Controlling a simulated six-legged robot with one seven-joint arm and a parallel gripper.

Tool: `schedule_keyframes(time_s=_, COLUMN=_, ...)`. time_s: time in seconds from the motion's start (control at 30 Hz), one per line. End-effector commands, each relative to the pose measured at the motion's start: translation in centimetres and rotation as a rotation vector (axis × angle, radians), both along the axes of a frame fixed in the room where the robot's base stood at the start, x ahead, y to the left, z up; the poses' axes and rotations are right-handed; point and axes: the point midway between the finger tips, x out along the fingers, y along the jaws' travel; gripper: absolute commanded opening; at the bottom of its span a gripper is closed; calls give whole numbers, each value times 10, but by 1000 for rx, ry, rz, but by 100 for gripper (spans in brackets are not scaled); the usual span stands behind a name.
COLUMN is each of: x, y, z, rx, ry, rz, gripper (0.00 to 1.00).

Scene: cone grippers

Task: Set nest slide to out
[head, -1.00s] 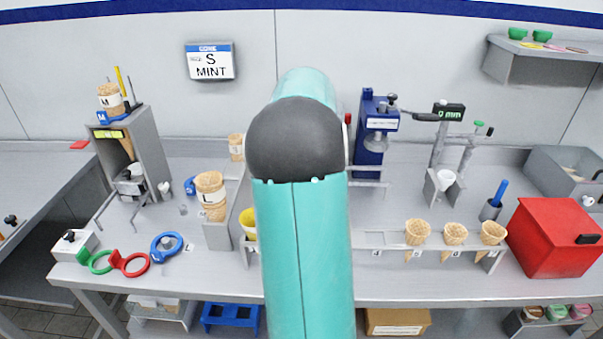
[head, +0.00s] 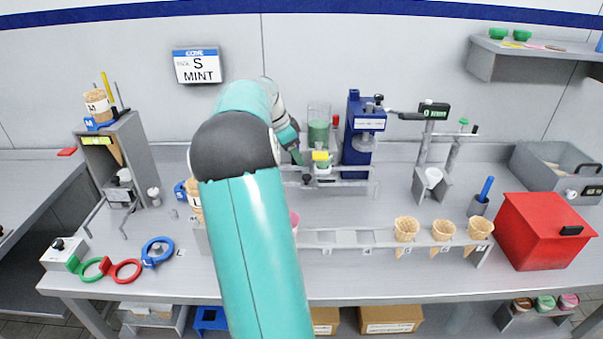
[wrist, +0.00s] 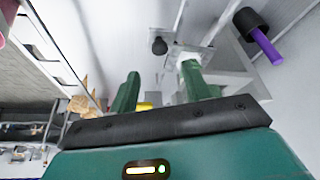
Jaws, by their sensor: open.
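The nest slide appears to be the grey railed stand with a black knob (head: 307,179) at its front, left of the blue press. A small yellow-topped piece (head: 320,156) sits over it. My gripper (head: 296,154) is behind my arm's elbow, just left of and above this stand; most of it is hidden in the head view. In the wrist view, its two green fingers (wrist: 160,90) are apart with nothing held between them. A black knob (wrist: 158,46) on a grey plate shows beyond the fingertips, apart from them. I cannot tell the slide's position.
The blue press (head: 362,135) stands right of the stand, close to it. A clear container with green contents (head: 318,132) is behind. A cone rack (head: 365,237) runs along the front. A purple-handled tool (wrist: 262,42) shows at the wrist view's upper right.

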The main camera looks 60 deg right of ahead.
Motion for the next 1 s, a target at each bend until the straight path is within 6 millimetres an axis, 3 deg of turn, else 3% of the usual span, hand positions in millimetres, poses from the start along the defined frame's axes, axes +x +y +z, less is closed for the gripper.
schedule_keyframes(time_s=0.2, x=-11, y=-12, z=-42, rx=3, ry=1, rz=-1, gripper=48)
schedule_keyframes(time_s=0.4, x=-17, y=-20, z=-70, rx=2, ry=0, rz=1, gripper=48)
schedule_keyframes(time_s=0.8, x=-18, y=-23, z=-80, rx=0, ry=0, rz=2, gripper=48)
schedule_keyframes(time_s=0.83, x=-18, y=-23, z=-80, rx=0, ry=0, rz=2, gripper=46)
schedule_keyframes(time_s=1.0, x=-18, y=-23, z=-80, rx=0, ry=0, rz=2, gripper=13)
